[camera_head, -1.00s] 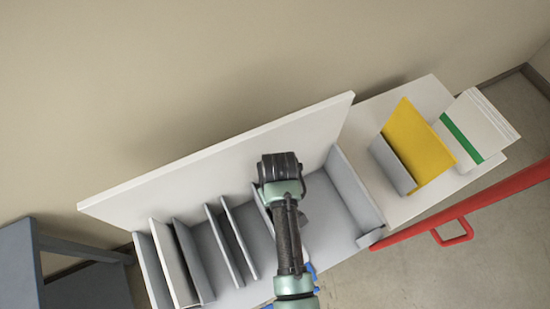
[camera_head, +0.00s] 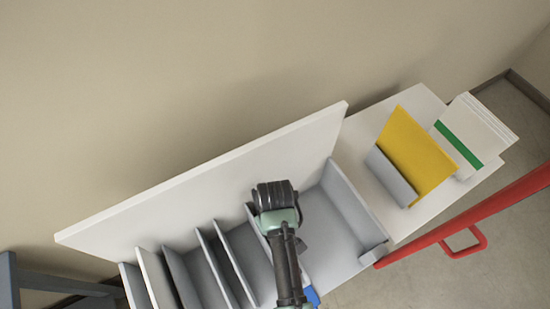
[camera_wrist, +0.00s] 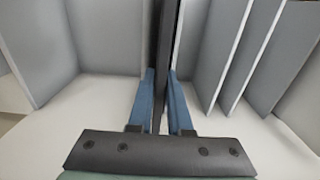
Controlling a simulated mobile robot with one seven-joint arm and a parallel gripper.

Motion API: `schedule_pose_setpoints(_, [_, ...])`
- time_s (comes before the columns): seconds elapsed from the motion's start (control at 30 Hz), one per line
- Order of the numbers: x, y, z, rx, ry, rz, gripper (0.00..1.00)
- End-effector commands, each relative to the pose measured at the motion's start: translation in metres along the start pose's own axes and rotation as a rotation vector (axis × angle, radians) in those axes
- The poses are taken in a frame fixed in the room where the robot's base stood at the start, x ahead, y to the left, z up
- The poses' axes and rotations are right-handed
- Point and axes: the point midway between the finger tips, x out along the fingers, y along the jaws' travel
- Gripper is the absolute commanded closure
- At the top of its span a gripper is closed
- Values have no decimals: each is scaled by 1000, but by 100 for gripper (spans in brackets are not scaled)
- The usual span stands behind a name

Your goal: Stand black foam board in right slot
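A black foam board (camera_wrist: 165,45) shows edge-on in the wrist view, upright between my gripper's blue fingers (camera_wrist: 161,100), which close in on both its faces. In the head view my gripper (camera_head: 277,200) is over the grey rack (camera_head: 333,232), at the left part of its wide right slot, and hides most of the board. A grey divider (camera_head: 252,214) is just left of it. In the wrist view a grey wall stands left of the board and dividers (camera_wrist: 222,50) stand to its right, apart from it. The board's lower edge is hard to see.
Several grey dividers (camera_head: 208,262) fill the rack's left part. A tall white back panel (camera_head: 200,190) runs behind it. To the right, a white table (camera_head: 365,125) holds a yellow board (camera_head: 415,150) and a white pack with a green stripe (camera_head: 475,130). A red rail (camera_head: 490,215) crosses the right front.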

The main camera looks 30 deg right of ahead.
Motion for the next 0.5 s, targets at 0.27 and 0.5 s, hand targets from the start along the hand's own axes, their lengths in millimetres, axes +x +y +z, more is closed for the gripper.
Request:
schedule_pose_setpoints(0.27, [0, 0, 0, 0, -1, 0, 58])
schedule_pose_setpoints(0.5, [-6, 0, 0, 0, 0, 0, 58])
